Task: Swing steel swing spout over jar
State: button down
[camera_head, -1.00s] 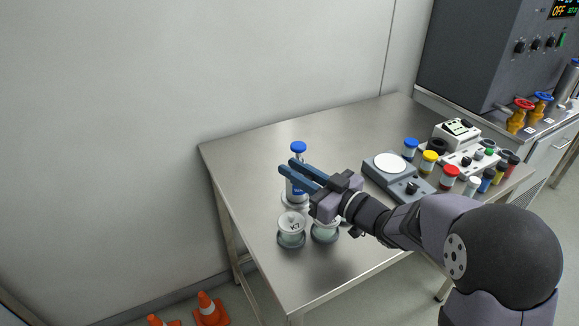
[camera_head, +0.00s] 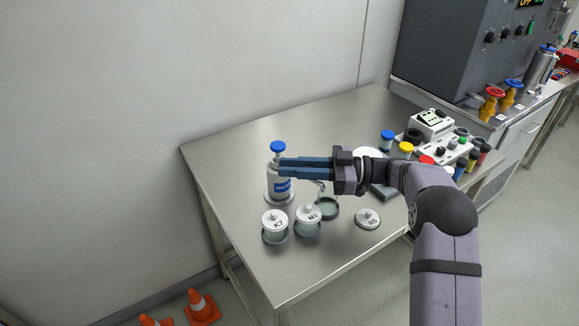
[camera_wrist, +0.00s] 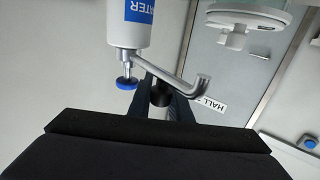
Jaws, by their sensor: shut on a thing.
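The white water bottle (camera_head: 279,187) with a blue cap stands upright on a round base at the left of the table; its label reads WATER. It also shows upside down in the wrist view (camera_wrist: 131,30). The steel swing spout (camera_wrist: 172,73) runs from the bottle's neck to a bent tip; in the head view a bit of it (camera_head: 320,186) shows below my gripper. My gripper (camera_head: 281,168) is shut on the spout, at its black knob (camera_wrist: 160,92), beside the bottle's neck. An open jar (camera_head: 327,209) stands below and near the spout tip; exact alignment is unclear.
Lidded jars K7 (camera_head: 275,225) and M3 (camera_head: 308,218) stand in front of the bottle. A flat lid marked R5 (camera_head: 367,217) lies right of the open jar. A scale (camera_head: 384,188) and several coloured-cap vials stand behind my arm. The table's back left is clear.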

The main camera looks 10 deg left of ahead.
aim_at(309, 165)
jog(key=shift+w+d+r+n+g, duration=0.15)
jog(key=shift+w+n+g, duration=0.1)
jog(key=shift+n+g, duration=0.4)
jog(key=shift+w+d+r+n+g+h, duration=0.15)
jog(key=shift+n+g+h, duration=0.15)
jog(key=shift+g, duration=0.25)
jog(key=c, duration=1.9)
grip_release()
jog(key=shift+f, duration=0.2)
jog(key=shift+w+d+f, duration=0.1)
jog(key=shift+w+d, duration=0.05)
jog(key=shift+d, duration=0.25)
jog(key=b+v, duration=0.1)
jog(key=v, duration=0.3)
jog(key=shift+d+b, duration=0.2)
jog(key=shift+b, duration=0.15)
jog(key=shift+v, duration=1)
